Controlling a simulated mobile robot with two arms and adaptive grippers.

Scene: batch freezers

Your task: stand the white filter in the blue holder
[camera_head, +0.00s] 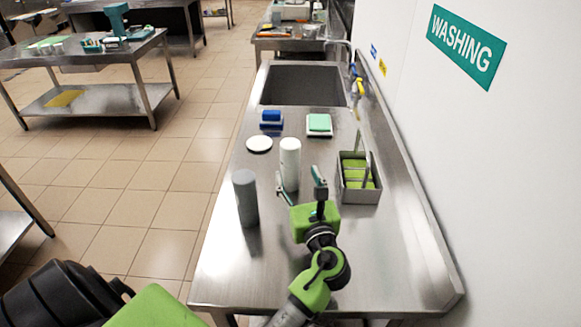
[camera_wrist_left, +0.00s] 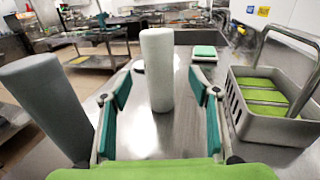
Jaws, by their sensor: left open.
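The white filter (camera_head: 290,160) is an upright white cylinder on the steel counter. In the left wrist view, the filter (camera_wrist_left: 157,65) stands between the fingers, slightly ahead, with a gap on each side. My left gripper (camera_head: 301,182) is open and empty. Its fingers (camera_wrist_left: 160,92) also show in the wrist view. The blue holder (camera_head: 271,118) sits farther back near the sink, left of a green block. I cannot make out the blue holder in the wrist view, where the filter stands in front of that area. My right gripper is not in view.
A grey cylinder (camera_head: 246,199) stands left of the filter, near the counter edge. A white disc (camera_head: 259,143) lies behind. A green block (camera_head: 319,122) sits near the sink (camera_head: 303,86). A handled grey caddy (camera_head: 359,192) stands right.

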